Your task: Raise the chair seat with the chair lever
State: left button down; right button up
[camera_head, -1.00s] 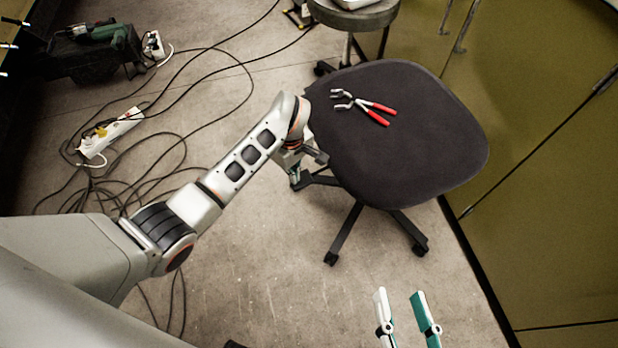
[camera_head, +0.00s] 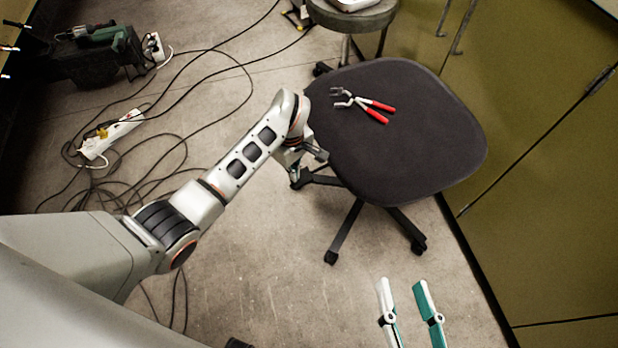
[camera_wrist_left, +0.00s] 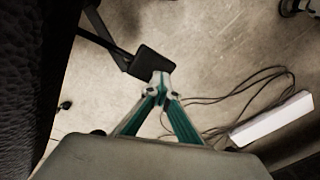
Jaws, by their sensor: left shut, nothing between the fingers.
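The office chair's dark seat (camera_head: 400,130) fills the upper right of the head view. A flat black lever paddle (camera_wrist_left: 152,62) on a thin bar shows in the left wrist view, beside the seat's underside. My left gripper (camera_wrist_left: 160,88) is shut and empty. Its fingertips overlap the paddle's near edge in that view; I cannot tell whether they touch. In the head view, my left wrist is at the seat's left edge, and the fingers are mostly hidden. My right gripper (camera_head: 402,284) is open and empty at the bottom, apart from the chair.
Red-handled pliers (camera_head: 366,105) lie on the seat. A round stool (camera_head: 352,18) stands behind the chair. Green cabinets (camera_head: 550,170) are on the right. Black cables and a white power strip (camera_head: 110,135) lie on the floor at left. The floor in front of the chair is clear.

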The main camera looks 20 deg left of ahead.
pick_arm(q)
jog(key=shift+s+f, duration=0.15)
jog(key=shift+s, duration=0.1)
pick_arm(e)
jog(key=shift+w+r, duration=0.1)
jog(key=shift+r, duration=0.05)
pick_arm(q)
jog(key=shift+r+p, duration=0.4)
pick_arm(e)
jog(key=shift+w+r, duration=0.15)
jog(key=shift+r, duration=0.45)
pick_arm(q)
jog(key=shift+r, duration=0.2)
pick_arm(e)
jog(key=shift+w+r+t, duration=0.15)
jog(key=shift+r+t, duration=0.15)
pick_arm(q)
jog(key=shift+w+r+p, duration=0.1)
jog(key=shift+r+p, duration=0.3)
jog(key=shift+p, duration=0.05)
pick_arm(e)
jog(key=shift+w+r, duration=0.2)
jog(key=shift+r, duration=0.4)
pick_arm(q)
jog(key=shift+r, duration=0.1)
pick_arm(e)
jog(key=shift+r, duration=0.1)
